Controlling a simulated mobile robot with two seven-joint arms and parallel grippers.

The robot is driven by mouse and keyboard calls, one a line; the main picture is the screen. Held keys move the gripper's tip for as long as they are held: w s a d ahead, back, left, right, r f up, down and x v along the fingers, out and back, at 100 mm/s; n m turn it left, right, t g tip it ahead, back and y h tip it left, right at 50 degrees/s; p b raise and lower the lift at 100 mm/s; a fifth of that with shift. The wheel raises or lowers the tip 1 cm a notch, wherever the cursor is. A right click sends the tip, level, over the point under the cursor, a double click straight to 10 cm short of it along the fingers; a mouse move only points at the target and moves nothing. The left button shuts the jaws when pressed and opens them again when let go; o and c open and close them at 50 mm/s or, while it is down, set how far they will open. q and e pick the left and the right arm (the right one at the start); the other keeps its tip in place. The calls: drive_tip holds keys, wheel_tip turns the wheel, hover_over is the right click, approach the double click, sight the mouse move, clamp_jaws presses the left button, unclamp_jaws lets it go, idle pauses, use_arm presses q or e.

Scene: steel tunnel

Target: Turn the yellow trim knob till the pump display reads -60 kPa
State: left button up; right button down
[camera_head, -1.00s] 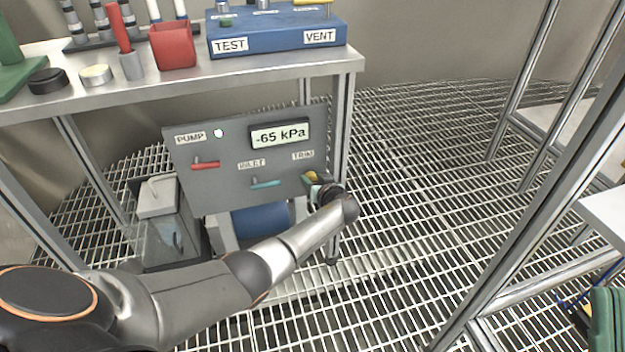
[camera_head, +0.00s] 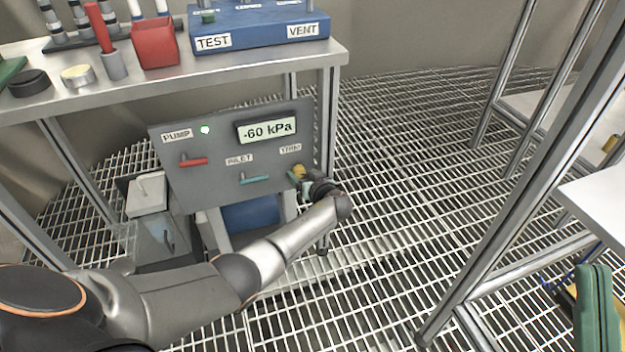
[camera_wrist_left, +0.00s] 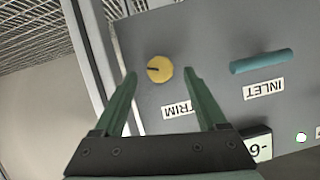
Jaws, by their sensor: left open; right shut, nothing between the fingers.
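The yellow trim knob (camera_head: 299,171) is at the right side of the grey pump panel (camera_head: 215,185), below the TRIM label. The pump display (camera_head: 266,130) reads -60 kPa. My left gripper (camera_head: 305,179) is at the panel right by the knob. In the left wrist view the knob (camera_wrist_left: 159,69) shows whole, with a dark pointer line, between the tips of the open green fingers (camera_wrist_left: 160,80). The fingers stand apart from the knob on both sides.
A red lever (camera_head: 193,161) and a teal inlet lever (camera_head: 254,180) are on the same panel. A green lamp (camera_head: 205,130) is lit beside PUMP. A steel bench (camera_head: 130,92) stands above the panel. Open grating floor (camera_head: 410,160) lies to the right.

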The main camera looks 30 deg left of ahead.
use_arm(q)
drive_tip(key=p+v, duration=0.4)
drive_tip(key=v, duration=0.6)
drive_tip(key=shift+d, duration=0.15)
use_arm(e)
drive_tip(key=r, duration=0.5)
drive_tip(key=shift+s+d+r, duration=0.15)
drive_tip(key=shift+d+r, duration=0.1)
drive_tip(key=shift+d, duration=0.15)
drive_tip(key=shift+r+t, duration=0.1)
drive_tip(key=shift+t, duration=0.2)
